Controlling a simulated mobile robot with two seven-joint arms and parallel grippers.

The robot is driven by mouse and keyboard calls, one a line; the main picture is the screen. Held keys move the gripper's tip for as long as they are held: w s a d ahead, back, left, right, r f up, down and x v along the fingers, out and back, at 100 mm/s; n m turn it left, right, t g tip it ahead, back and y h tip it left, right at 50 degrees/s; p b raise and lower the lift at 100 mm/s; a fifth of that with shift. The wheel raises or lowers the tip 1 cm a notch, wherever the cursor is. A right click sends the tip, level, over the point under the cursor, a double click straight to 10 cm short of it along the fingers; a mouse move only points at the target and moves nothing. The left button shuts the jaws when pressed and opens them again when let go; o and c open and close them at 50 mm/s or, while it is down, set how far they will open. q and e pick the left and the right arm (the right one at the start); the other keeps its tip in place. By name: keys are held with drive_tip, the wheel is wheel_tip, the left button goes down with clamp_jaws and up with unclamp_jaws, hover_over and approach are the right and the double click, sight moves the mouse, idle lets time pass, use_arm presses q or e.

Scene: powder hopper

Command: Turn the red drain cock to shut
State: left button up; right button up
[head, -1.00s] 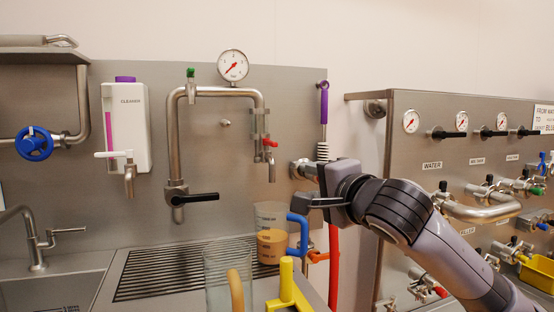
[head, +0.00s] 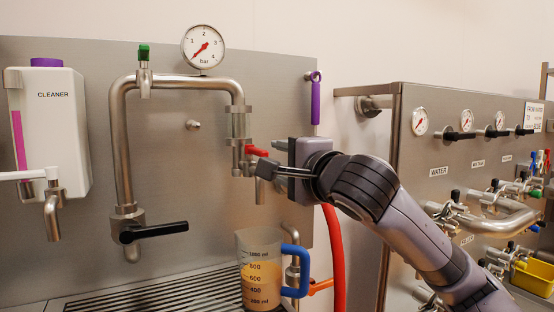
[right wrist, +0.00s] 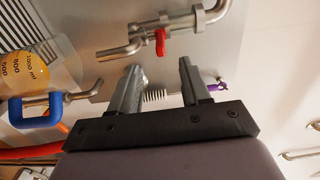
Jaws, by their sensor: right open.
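The red drain cock (head: 257,150) is a small red lever on the steel pipe below the sight glass, just above the outlet spout (head: 259,190). In the head view its lever points right, nearly level. It also shows in the right wrist view (right wrist: 160,42), ahead of my right gripper (right wrist: 161,70), between the lines of its two fingers and beyond their tips. My right gripper (head: 268,170) is open and empty, close to the cock, slightly below it and to its right in the head view. No contact shows. My left gripper is not in view.
A measuring jug (head: 258,250) with a blue handle and yellowish contents stands on the drain grating (head: 150,294), below the spout. A black lever (head: 160,230) is at left. An orange-red hose (head: 334,245) hangs behind my right arm. A valve panel (head: 425,150) stands at right.

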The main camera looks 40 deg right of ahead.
sight(266, 154)
drive_tip(key=p+x, duration=0.2)
drive_tip(key=x, duration=0.5)
drive_tip(key=shift+w+p, duration=0.1)
drive_tip(key=shift+p, duration=0.3)
drive_tip(key=shift+w+d, duration=0.2)
drive_tip(key=shift+w, duration=0.4)
drive_tip(key=shift+c, duration=0.3)
drive_tip(key=c, duration=0.8)
